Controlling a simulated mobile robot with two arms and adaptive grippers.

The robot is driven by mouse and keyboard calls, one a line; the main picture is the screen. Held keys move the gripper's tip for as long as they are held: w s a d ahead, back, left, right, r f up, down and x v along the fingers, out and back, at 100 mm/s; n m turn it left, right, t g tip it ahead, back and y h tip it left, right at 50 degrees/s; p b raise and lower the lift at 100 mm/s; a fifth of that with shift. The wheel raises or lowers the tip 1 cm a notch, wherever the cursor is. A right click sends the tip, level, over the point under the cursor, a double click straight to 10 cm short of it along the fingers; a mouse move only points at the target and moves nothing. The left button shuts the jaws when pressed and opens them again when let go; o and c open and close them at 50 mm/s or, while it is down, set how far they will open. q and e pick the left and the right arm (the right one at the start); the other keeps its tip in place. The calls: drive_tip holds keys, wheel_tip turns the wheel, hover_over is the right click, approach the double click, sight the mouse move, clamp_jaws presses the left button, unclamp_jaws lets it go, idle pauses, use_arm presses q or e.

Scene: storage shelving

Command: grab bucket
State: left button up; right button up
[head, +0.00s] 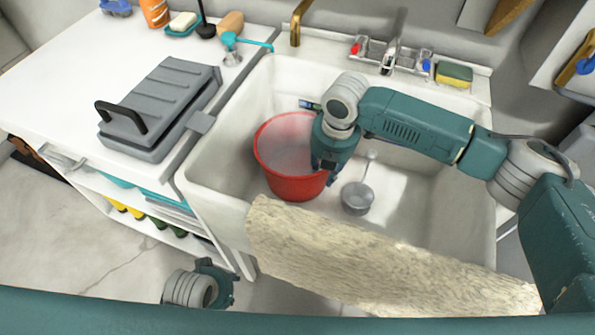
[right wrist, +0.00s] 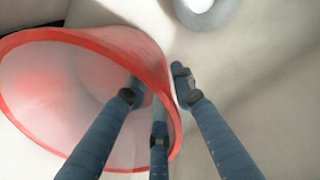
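The red bucket (head: 290,188) stands upright in the white sink, towards its left side. It looks empty, with a pale inside. My right gripper (head: 328,165) points down at the bucket's right rim. In the right wrist view the bucket (right wrist: 70,38) fills the left side, and my right gripper (right wrist: 158,95) has its fingers spread on both sides of the rim, with gaps to the wall. My left gripper (head: 218,283) hangs low in front of the cabinet, away from the bucket; its fingers are unclear.
The sink (head: 222,165) also holds a grey ladle-like pot (head: 357,198) right of the bucket. A rough pale cloth (head: 370,260) hangs over the sink's front edge. A grey case (head: 165,100) lies on the left counter. A tap (head: 390,57) and sponge (head: 454,73) are behind.

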drive_tip(key=shift+f, duration=0.2)
clamp_jaws()
drive_tip(key=shift+w+r, duration=0.1)
